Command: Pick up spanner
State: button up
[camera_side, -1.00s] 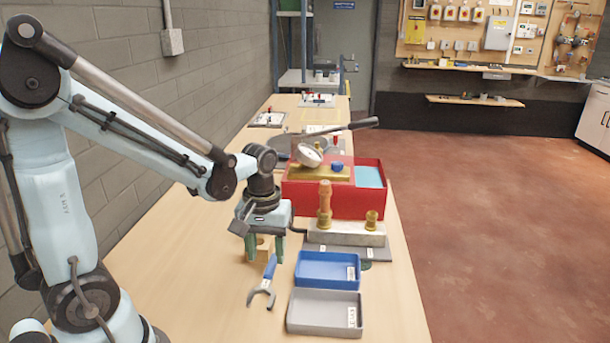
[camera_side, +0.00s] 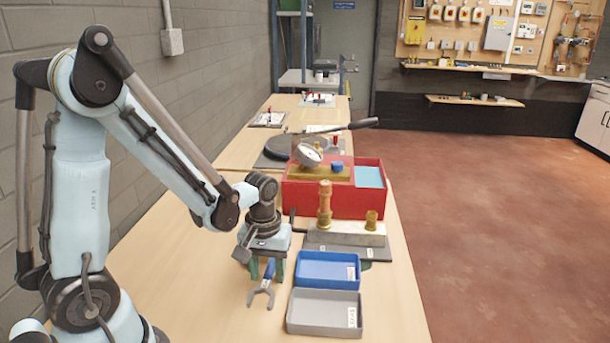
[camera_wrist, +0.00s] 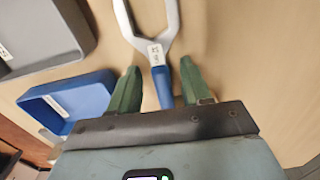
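The spanner (camera_side: 262,291) lies on the wooden bench left of the trays, its open jaw toward the camera. Its blue handle runs back under my gripper (camera_side: 265,270), which partly hides it. In the wrist view, the spanner's grey jaw and white label (camera_wrist: 155,53) lie beyond the fingertips. Its blue handle end lies between the two green fingers of my gripper (camera_wrist: 160,75). The fingers are apart, with a gap showing on both sides of the handle. I cannot tell the exact height of the fingers above the bench.
A blue tray (camera_side: 326,285) and a grey tray (camera_side: 323,328) stand right of the spanner. Behind them are a metal block with brass fittings (camera_side: 345,234) and a red box (camera_side: 330,205). The bench (camera_side: 205,285) left of the spanner is clear.

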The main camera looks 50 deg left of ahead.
grip_shut()
jog(key=shift+r, duration=0.1)
